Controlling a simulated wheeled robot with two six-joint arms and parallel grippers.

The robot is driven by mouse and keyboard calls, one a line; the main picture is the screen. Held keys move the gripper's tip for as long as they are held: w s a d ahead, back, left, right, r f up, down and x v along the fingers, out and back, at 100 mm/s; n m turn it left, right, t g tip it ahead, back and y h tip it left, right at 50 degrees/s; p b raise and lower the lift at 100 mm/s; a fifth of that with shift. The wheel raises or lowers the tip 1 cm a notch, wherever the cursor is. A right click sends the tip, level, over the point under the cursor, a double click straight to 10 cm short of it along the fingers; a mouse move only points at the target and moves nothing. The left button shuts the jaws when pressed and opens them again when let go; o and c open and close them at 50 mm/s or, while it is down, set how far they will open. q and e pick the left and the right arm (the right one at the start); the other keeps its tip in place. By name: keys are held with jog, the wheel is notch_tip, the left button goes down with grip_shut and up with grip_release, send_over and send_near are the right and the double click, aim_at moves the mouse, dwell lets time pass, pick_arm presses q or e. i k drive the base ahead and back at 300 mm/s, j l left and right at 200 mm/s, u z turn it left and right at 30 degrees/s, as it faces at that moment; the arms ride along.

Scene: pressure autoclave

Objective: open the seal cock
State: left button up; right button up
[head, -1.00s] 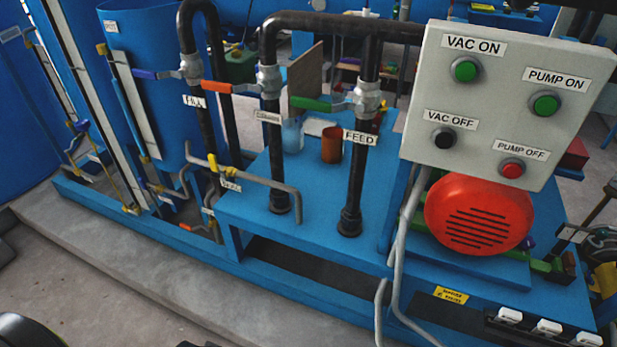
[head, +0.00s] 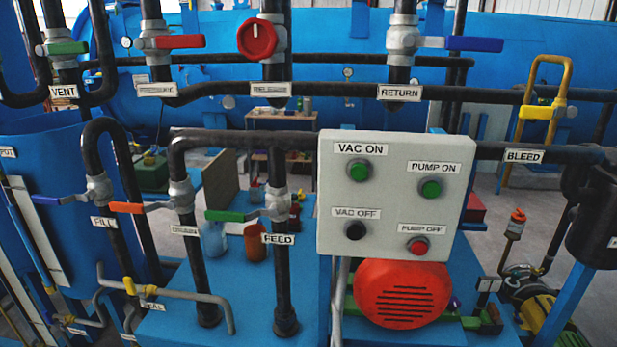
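The seal cock (head: 129,286) is a small yellow-handled valve on a thin grey pipe at the lower left of the head view. The partly legible SEAL label (head: 151,306) hangs just below and right of it. The grey pipe (head: 190,296) runs right from the cock and bends down at its end. The yellow handle looks upright, but it is too small to tell its exact angle. Neither of my grippers is in view.
Upright black pipes carry the FILL (head: 104,222) and FEED (head: 278,239) labels behind and right of the cock. A grey button panel (head: 390,200) stands above a red motor cover (head: 400,293). Overhead pipes bear VENT (head: 64,92), RETURN (head: 400,93) and BLEED (head: 523,156) labels.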

aim_at(130, 287)
jog(key=u, duration=1.3)
